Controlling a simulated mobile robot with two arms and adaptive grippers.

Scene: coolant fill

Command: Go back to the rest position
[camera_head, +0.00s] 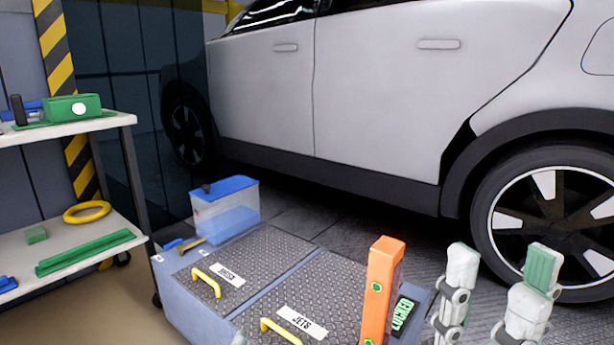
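My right gripper (502,262) is at the bottom right, in front of the car's rear wheel. Its two pale fingers point up and stand well apart, with nothing between them. A green pad shows on the right finger. The gripper is to the right of the orange upright block (384,285) and looks apart from it. My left gripper is not clearly in view. A small pale bit at the bottom edge, left of the yellow front handle, is too cut off to identify.
A grey-blue chest (188,309) with tread-plate lids and yellow handles fills the lower middle. A clear blue-lidded container (225,207) stands at its back left. A white car (375,85) stands behind. A shelf cart (75,128) is on the left, with open floor below.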

